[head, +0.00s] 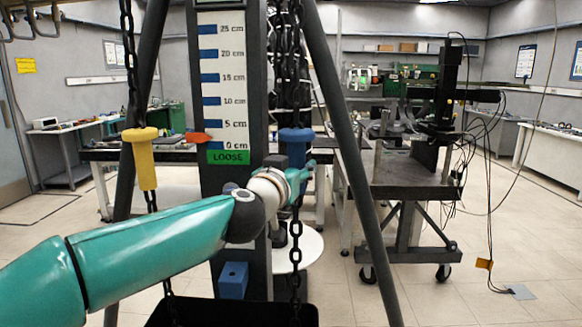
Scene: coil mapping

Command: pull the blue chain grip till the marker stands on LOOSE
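The blue chain grip (296,147) hangs on the right chain, its wide top and upper body showing. My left gripper (299,177) is at its lower part and hides it; whether the fingers are closed on the grip cannot be made out. The orange marker (198,137) points at the scale board (232,60), between 0 cm and 5 cm, a little above the green LOOSE label (229,157). A yellow grip (143,157) hangs on the left chain. My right gripper is not in view.
Dark frame legs (345,130) slope down on both sides of the scale post. A blue block (233,280) sits low on the post. A dark bin (165,315) is below the chains. A wheeled cart (415,190) stands behind at right.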

